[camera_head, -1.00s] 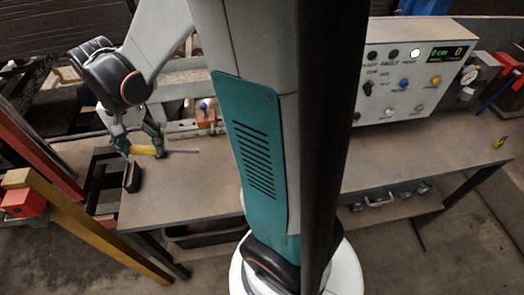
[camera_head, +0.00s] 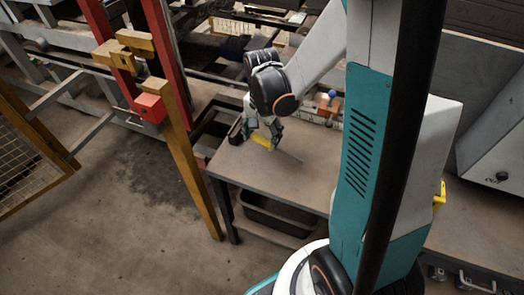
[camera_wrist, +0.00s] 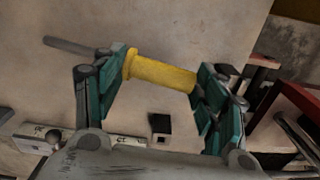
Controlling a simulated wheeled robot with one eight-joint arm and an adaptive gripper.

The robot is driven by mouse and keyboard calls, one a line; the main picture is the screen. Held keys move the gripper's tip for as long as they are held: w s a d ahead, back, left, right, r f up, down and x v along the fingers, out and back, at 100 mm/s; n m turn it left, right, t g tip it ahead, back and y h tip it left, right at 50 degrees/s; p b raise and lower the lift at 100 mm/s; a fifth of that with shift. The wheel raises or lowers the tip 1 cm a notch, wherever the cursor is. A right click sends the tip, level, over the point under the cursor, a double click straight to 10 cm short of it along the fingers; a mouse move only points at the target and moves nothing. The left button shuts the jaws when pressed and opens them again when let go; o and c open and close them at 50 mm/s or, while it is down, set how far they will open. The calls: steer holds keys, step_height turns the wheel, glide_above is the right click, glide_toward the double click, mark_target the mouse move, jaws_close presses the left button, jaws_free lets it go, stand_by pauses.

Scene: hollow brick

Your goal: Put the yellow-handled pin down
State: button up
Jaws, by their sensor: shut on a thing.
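The yellow-handled pin has a yellow grip and a thin grey rod. In the head view its yellow handle (camera_head: 262,142) shows just below my gripper (camera_head: 264,130), above the left part of the brown table (camera_head: 290,182). The rod points right and toward the front. In the wrist view the handle (camera_wrist: 162,73) spans between the two green fingers of my gripper (camera_wrist: 160,92), and the grey rod (camera_wrist: 68,47) sticks out past the left finger. My gripper is shut on the handle. I cannot tell whether the pin touches the tabletop.
A dark block (camera_head: 236,131) is at the table's left edge. An orange block with a blue knob (camera_head: 328,102) stands at the back. A yellow post with a red box (camera_head: 150,107) stands left of the table. A dark bin (camera_head: 270,215) sits underneath. The front tabletop is clear.

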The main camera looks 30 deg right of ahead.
steer(key=shift+f+b, duration=0.95)
steer(key=shift+f, duration=1.95)
steer(key=shift+f, duration=0.2)
steer(key=o, duration=1.4)
steer(key=shift+c, duration=0.2)
